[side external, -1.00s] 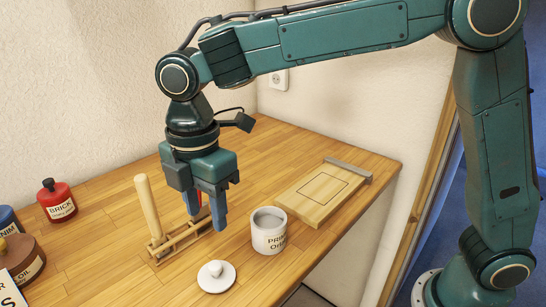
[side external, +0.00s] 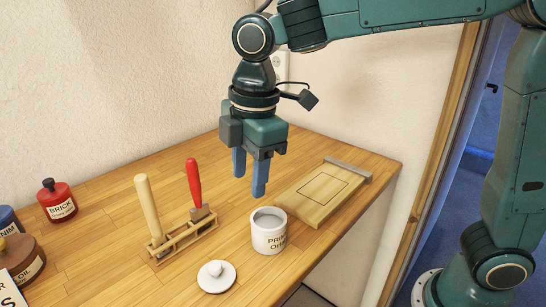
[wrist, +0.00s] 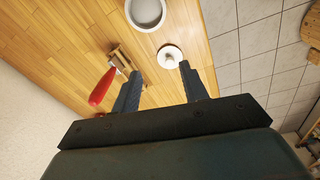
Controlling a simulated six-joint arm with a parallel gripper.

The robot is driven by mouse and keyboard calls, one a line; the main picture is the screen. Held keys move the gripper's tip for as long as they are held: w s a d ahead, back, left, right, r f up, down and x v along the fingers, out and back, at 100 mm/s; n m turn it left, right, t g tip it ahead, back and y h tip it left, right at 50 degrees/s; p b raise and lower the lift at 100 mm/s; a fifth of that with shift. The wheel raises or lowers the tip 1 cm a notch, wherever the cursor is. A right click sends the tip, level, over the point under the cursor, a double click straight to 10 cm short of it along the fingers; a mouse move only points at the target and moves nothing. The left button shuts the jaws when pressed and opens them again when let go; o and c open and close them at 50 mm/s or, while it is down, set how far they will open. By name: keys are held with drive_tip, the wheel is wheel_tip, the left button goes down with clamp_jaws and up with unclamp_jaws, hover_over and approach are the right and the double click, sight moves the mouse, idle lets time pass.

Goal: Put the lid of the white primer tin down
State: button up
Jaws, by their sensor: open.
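The white primer tin (side external: 269,236) stands upright and uncovered on the wooden bench; its open top (wrist: 146,12) shows in the wrist view. Its white lid (side external: 216,277) with a round knob lies on the bench to the left of the tin and nearer the front edge. The lid also shows in the wrist view (wrist: 170,56), beyond my fingertips. My gripper (side external: 250,192) is open and empty, pointing down above the bench, behind the tin. It touches neither tin nor lid.
A wooden rack (side external: 182,240) holds a pale-handled tool (side external: 149,208) and a red-handled tool (side external: 194,184) left of the tin. A wooden board (side external: 323,195) lies at the right.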

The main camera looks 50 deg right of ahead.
drive_tip(key=s+d+m+t, duration=0.4)
drive_tip(key=s+d+m, duration=1.1)
drive_tip(key=s+d, duration=0.2)
drive_tip(key=shift+s+d+f+t+h, duration=0.3)
drive_tip(key=shift+d+f, duration=0.15)
drive_tip(key=shift+d, duration=0.25)
